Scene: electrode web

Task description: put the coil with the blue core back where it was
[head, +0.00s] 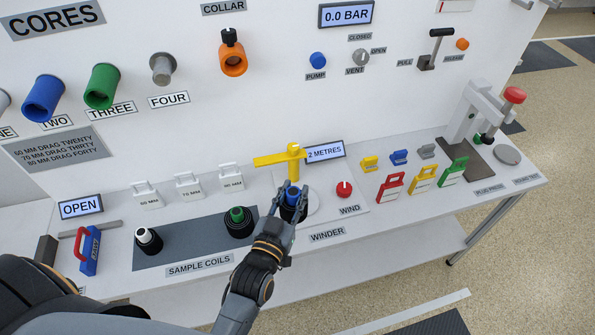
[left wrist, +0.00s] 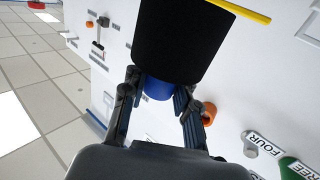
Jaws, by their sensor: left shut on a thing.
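The coil with the blue core (head: 291,212) is black with a blue core end sticking up. My left gripper (head: 292,196) is shut on that core, at the winder's round plate (head: 312,208), beside the yellow arm. I cannot tell whether the coil touches the plate. In the left wrist view the black coil (left wrist: 182,38) fills the top middle, with its blue core between my fingertips (left wrist: 158,90). The dark sample coils mat (head: 190,238) holds a white-core coil (head: 148,241) at its left and a green-core coil (head: 238,222) at its right. My right gripper is not in view.
The mat is bare between its two coils. The yellow winder arm (head: 280,158) stands just behind my gripper. A red winder knob (head: 344,189) is to the right.

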